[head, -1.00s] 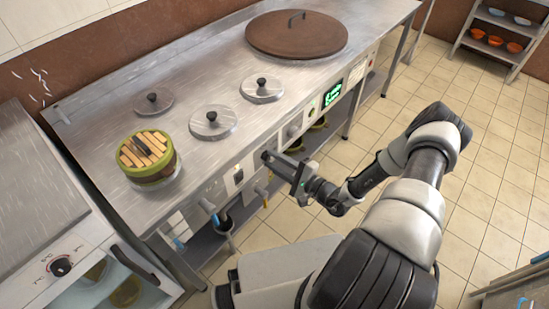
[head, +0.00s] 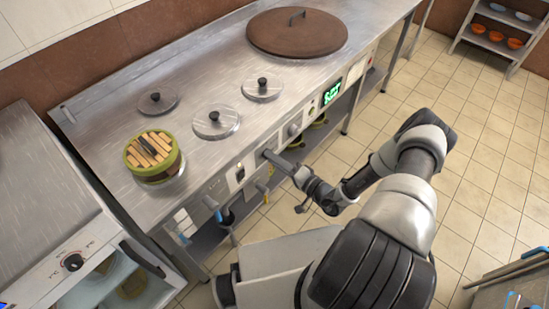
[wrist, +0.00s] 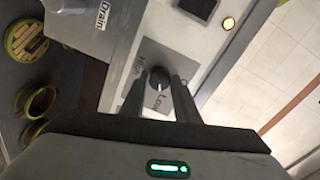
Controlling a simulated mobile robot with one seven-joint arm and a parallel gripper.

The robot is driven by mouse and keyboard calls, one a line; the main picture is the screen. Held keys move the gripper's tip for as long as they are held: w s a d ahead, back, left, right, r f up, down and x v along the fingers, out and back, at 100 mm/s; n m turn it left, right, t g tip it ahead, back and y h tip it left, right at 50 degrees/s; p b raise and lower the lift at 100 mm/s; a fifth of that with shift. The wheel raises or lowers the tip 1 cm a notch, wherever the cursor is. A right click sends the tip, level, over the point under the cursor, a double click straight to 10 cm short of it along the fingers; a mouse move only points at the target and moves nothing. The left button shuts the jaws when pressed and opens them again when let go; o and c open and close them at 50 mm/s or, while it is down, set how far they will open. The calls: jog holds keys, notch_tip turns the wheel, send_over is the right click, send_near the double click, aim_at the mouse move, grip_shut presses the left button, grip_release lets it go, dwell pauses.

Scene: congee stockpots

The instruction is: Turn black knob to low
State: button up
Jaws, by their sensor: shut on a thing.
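The black knob (wrist: 158,80) is on the stove's pale front panel (wrist: 205,45), between my two fingers in the wrist view. A "High" label is at its left and a "Low" label (wrist: 158,103) is below it in the picture. A small pale mark shows on the knob's lower part, toward "Low". My gripper (wrist: 159,84) is shut on the knob. In the head view my gripper (head: 268,154) reaches the front panel of the steel counter, and its fingertips hide the knob.
A bamboo steamer (head: 152,157), several metal lids and a large brown lid (head: 297,34) are on the counter. A green display (head: 332,92) is further right. Open tiled floor lies at the right.

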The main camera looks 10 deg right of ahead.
dwell(0.4)
jog(key=o, duration=1)
jog(key=shift+o, duration=0.2)
jog(key=f+p+v, duration=0.1)
jog(key=v, duration=1.6)
jog(key=shift+s+d+r, duration=0.15)
jog(key=shift+s+r, duration=0.1)
jog(key=shift+r, duration=0.25)
